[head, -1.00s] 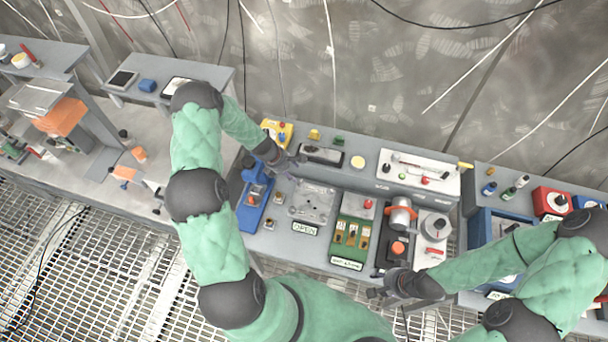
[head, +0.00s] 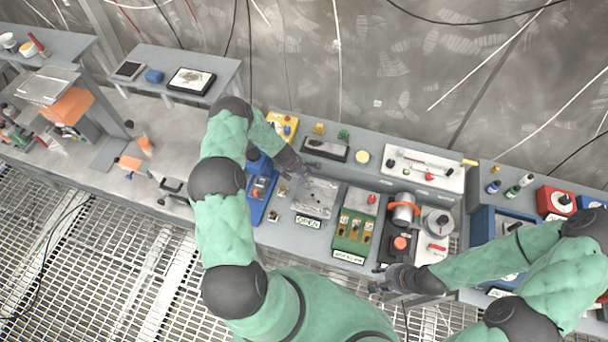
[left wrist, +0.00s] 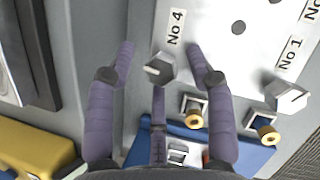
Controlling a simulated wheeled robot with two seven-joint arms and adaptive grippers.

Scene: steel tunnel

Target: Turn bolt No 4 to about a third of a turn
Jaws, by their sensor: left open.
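Bolt No 4 (left wrist: 160,68) is a grey hex head with a light stripe, near the corner of a pale metal plate (left wrist: 205,45). Its label "No 4" (left wrist: 174,27) is beside it. My left gripper (left wrist: 163,50) is open, with one purple finger on each side of the bolt and the third finger below it in the left wrist view. I cannot tell whether any finger touches the bolt. In the head view my left gripper (head: 302,168) is at the upper left of the plate (head: 318,193). My right gripper (head: 385,285) hangs by the bench's front edge; its fingers are unclear.
Bolt No 1 (left wrist: 287,95) is on the same plate. Two brass-capped fittings (left wrist: 194,112) sit beside the plate. A blue device (head: 259,195) stands left of the plate, a green switch box (head: 352,230) to its right, and a black tray (head: 325,149) behind it.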

